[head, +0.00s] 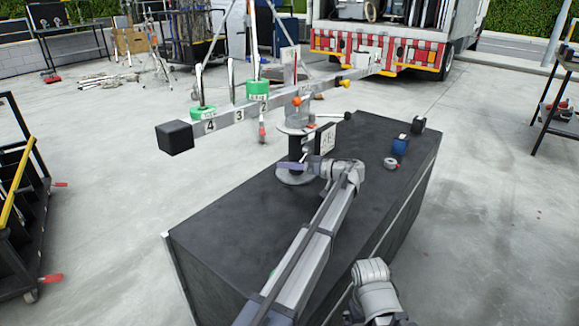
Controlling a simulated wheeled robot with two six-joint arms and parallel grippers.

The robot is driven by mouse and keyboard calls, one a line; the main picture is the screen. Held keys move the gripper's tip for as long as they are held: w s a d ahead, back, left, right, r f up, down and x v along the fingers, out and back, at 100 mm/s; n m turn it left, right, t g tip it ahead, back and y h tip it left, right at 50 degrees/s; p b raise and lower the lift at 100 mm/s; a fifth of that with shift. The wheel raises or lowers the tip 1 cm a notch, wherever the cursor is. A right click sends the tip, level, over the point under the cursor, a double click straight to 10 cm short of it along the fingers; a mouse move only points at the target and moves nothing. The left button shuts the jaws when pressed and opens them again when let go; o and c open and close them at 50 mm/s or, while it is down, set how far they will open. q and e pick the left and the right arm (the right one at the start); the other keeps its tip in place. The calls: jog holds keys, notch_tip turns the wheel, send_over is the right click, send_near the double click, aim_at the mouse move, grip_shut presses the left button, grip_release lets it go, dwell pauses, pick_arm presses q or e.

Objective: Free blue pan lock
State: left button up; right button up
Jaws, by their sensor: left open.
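A crane-like head with a long numbered arm (238,115) stands on a black case. Its upright post has a round pale plate (297,176) at the foot. A thin bluish-grey bar (290,165) sticks out to the left just above that plate. I cannot tell for sure whether it is the blue pan lock. My left gripper (312,166) is open at the near right side of the post, right by the bar. Its fingers are small, and contact is unclear. Part of my right arm shows at the bottom, but its gripper is out of view.
The black case (225,245) has free room on its top at the left. A blue object (400,145), a roll (391,163) and a small black box (418,124) are on its right side. A black block (174,137) ends the numbered arm. Carts stand left and right.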

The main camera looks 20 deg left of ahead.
pick_arm(q)
jog(key=shift+d, duration=0.15)
jog(key=d, duration=0.5)
jog(key=s+d+r+p, duration=0.1)
jog(key=d, duration=0.1)
jog(key=shift+d, duration=0.25)
